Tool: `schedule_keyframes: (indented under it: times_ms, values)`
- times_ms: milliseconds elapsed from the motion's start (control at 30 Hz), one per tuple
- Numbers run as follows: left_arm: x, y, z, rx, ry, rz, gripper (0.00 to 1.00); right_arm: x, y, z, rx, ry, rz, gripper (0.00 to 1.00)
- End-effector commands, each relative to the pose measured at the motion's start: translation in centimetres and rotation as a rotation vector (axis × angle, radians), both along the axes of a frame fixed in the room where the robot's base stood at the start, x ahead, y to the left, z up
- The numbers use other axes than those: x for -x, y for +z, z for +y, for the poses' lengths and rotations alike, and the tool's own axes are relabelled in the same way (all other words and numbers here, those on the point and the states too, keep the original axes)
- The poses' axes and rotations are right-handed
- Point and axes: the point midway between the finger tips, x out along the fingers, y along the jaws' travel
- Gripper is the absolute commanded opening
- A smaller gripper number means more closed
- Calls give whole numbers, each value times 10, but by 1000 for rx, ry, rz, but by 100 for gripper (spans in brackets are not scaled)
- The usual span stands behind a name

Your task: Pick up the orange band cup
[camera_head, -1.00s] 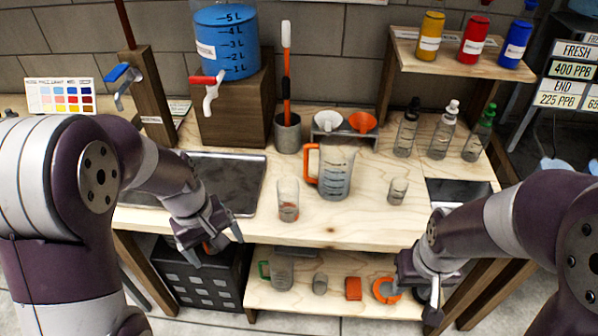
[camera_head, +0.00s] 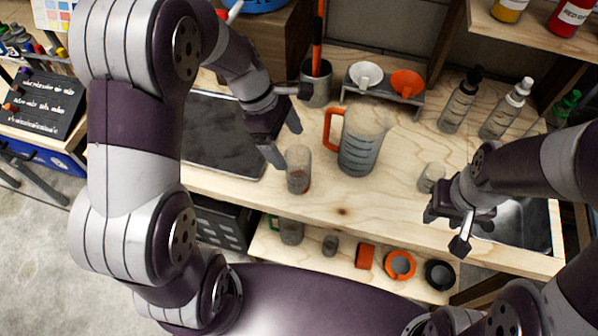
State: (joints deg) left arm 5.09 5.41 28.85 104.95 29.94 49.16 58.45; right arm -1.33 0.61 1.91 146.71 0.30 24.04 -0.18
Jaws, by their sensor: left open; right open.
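The orange band cup (camera_head: 298,168) is a clear tumbler with orange near its base, upright on the wooden bench close to the front edge. My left gripper (camera_head: 284,138) is open and empty just up and left of the cup, its fingers pointing toward it. I cannot tell whether a finger touches the cup. My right gripper (camera_head: 451,228) is open and empty over the right front of the bench, below a small clear cup.
A pitcher with an orange handle (camera_head: 359,140) stands right of the orange band cup. The small clear cup (camera_head: 431,177), funnel rack (camera_head: 384,93) and bottles (camera_head: 460,100) are further right. A dark tray (camera_head: 222,135) lies left. A lower shelf (camera_head: 335,265) holds several items.

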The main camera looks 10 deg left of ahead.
Motion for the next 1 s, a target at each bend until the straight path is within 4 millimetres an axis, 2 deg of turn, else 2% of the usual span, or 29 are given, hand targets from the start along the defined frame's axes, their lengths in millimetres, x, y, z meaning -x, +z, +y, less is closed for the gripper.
schedule_keyframes:
  times_ms: [433, 700, 867, 900, 1000]
  values:
    - [8, -61, -33, -1, -2, 0, 91, 0, -5, 0, 0, 0, -1, 43]
    - [8, -65, -35, -2, -2, -2, 91, 0, -5, 0, 0, 0, -1, 43]
    - [8, -65, -35, -1, -2, -2, 39, 0, -5, 0, 0, 0, -1, 43]
    - [8, -65, -35, -1, -2, -2, 36, 0, -5, 0, 0, 0, -1, 43]
    - [8, -65, -35, -1, -2, -2, 36, 0, -5, 0, 0, 0, -1, 43]
